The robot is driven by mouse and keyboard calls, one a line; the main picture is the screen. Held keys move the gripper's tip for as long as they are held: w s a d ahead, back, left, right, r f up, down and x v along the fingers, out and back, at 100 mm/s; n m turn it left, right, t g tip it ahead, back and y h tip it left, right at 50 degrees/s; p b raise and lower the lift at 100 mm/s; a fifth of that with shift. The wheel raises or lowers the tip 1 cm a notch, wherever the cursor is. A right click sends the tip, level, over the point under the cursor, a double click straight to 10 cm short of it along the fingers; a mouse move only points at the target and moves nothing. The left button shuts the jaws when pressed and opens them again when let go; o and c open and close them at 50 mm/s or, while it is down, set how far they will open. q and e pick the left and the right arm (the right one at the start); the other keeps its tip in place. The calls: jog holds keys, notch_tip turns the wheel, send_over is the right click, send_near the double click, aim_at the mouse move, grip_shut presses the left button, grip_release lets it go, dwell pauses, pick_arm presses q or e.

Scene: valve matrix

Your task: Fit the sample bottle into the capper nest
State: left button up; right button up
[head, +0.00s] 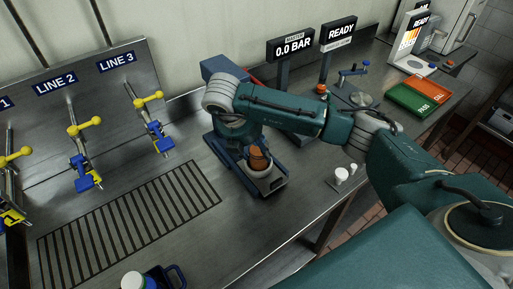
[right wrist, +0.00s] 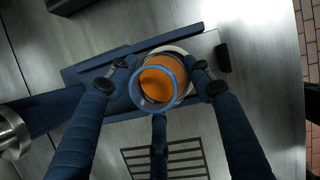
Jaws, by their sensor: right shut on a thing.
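The sample bottle (right wrist: 158,84) has a clear blue rim and orange contents. In the right wrist view it sits between the fingertips of my right gripper (right wrist: 165,75), which is shut on it. In the head view the bottle's orange part (head: 259,159) shows below my right wrist, in the pale round ring of the capper nest (head: 262,185). The ring (right wrist: 181,49) also shows partly behind the bottle in the right wrist view. I cannot tell whether the bottle is fully seated. My left gripper is not in view.
A slotted drain grate (head: 130,225) lies left of the capper. Yellow-handled valves (head: 85,127) stand along the back panel. Two small white pieces (head: 341,175) are to the right, and a green and red tray (head: 418,96) is farther back. A blue caddy (head: 172,272) is at the front.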

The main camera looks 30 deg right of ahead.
jog(key=o, duration=1.4)
jog(key=shift+c, duration=0.2)
jog(key=shift+r, duration=0.15)
jog(key=shift+a+r, duration=0.15)
jog(key=shift+r, duration=0.05)
jog(key=v, duration=1.1)
jog(key=shift+r, duration=0.2)
jog(key=shift+s, duration=0.2)
